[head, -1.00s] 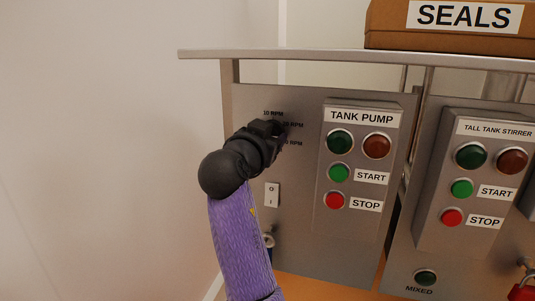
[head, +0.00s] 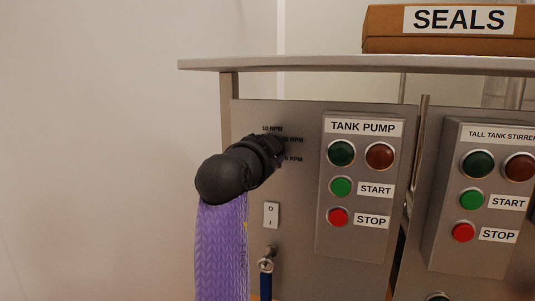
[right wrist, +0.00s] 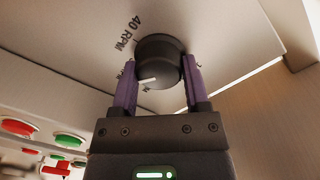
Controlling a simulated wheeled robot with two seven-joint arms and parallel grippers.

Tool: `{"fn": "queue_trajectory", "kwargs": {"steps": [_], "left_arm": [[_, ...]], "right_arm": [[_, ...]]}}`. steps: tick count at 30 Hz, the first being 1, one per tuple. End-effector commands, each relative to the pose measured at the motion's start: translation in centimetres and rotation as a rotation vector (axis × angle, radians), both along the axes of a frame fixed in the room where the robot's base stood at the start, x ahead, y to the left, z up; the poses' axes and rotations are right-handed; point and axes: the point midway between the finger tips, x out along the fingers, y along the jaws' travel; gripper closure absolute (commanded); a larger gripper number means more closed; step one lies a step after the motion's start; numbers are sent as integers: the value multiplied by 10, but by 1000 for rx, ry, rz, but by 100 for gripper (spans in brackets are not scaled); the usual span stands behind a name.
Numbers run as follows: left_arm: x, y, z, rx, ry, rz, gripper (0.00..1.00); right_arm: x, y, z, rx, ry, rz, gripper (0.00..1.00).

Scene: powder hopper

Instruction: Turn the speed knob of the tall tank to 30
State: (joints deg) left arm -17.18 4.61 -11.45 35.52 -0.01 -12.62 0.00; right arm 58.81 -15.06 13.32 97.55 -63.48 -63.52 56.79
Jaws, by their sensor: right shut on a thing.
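A round black knob (right wrist: 160,50) with a white pointer line sits on the grey panel. In the right wrist view, my right gripper (right wrist: 161,72) is shut on it, one purple finger on each side. A "40 RPM" mark (right wrist: 128,33) shows at its upper left. The pointer faces lower left in that view, near marks partly hidden by the left finger, so I cannot read its value. In the head view, my right gripper (head: 277,146) covers the knob. A "10 RPM" mark (head: 272,129) and other partly covered RPM marks show around it. My left gripper is not in view.
Right of the knob is the TANK PUMP box (head: 362,185) with lamps and buttons. Further right is the TALL TANK STIRRER box (head: 490,200). A white rocker switch (head: 271,215) and a blue-handled valve (head: 266,282) are below. A SEALS box (head: 445,30) rests on the shelf (head: 300,63).

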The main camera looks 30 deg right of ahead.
Motion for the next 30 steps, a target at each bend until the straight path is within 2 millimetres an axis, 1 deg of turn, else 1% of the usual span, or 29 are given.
{"fn": "queue_trajectory", "kwargs": {"steps": [12, 13, 14, 15, 17, 18, 26, 28, 30], "left_arm": [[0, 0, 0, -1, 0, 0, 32], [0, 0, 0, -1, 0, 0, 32], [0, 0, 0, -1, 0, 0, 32], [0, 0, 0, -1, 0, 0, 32], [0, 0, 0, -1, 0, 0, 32], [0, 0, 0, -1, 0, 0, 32], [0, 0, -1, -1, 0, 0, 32], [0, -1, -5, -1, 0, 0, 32], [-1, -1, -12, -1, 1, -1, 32]], "right_arm": [[0, 0, 0, 4, -3, -1, 100], [0, 0, 0, 4, -3, -1, 35], [0, 0, 0, 4, -3, -1, 29], [0, 0, 0, 3, -4, 0, 20], [0, 0, 0, 3, -4, 0, 7], [0, 0, 0, 3, -4, 0, 6], [-1, 2, 0, 3, -4, 1, 6], [-6, 9, -1, 3, -6, 1, 6], [-17, 22, -2, 5, -8, 3, 6]]}}
